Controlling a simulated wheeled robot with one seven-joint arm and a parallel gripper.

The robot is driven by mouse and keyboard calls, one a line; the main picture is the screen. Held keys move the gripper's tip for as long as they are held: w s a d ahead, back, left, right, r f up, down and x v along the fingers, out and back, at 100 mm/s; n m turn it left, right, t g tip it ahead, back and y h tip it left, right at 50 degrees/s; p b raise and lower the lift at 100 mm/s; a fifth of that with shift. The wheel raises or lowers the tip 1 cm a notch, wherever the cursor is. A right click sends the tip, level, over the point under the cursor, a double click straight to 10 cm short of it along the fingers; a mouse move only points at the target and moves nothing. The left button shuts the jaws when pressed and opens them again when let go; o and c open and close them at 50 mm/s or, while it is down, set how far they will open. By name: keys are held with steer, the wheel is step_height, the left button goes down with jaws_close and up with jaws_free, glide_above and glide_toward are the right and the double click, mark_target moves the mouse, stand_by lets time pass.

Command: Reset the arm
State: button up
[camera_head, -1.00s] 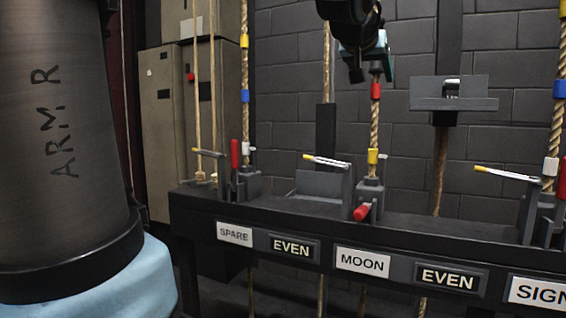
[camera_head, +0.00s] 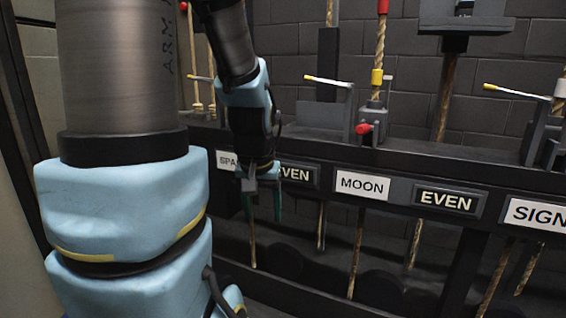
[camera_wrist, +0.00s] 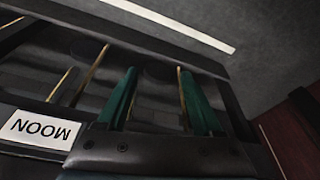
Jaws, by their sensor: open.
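My gripper (camera_head: 262,208) hangs in front of the left part of the dark rack in the head view, with its fingers pointing down. Its two teal fingers stand apart with nothing between them, and they also show in the wrist view (camera_wrist: 158,78). My arm's blue and grey links fill the left of the head view. The arm partly covers the SPARE label (camera_head: 226,161) and the EVEN plate beside it (camera_head: 298,174).
The dark rack carries a MOON label (camera_head: 362,186), another EVEN plate (camera_head: 447,200) and a SIGN label (camera_head: 538,214). Ropes pass behind and below the rack. A brick wall (camera_head: 400,70) stands behind.

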steer(key=s+a+f+g, duration=0.1)
steer(key=s+a+f, duration=0.1)
steer(key=s+f, duration=0.2)
step_height(320, 180, up, 38)
steer(key=p, duration=3.7)
steer(key=shift+r+n+p, duration=0.15)
steer(key=shift+n+p, duration=0.15)
steer(key=shift+p, duration=0.05)
steer(key=shift+a, duration=0.1)
steer(key=shift+c, duration=0.2)
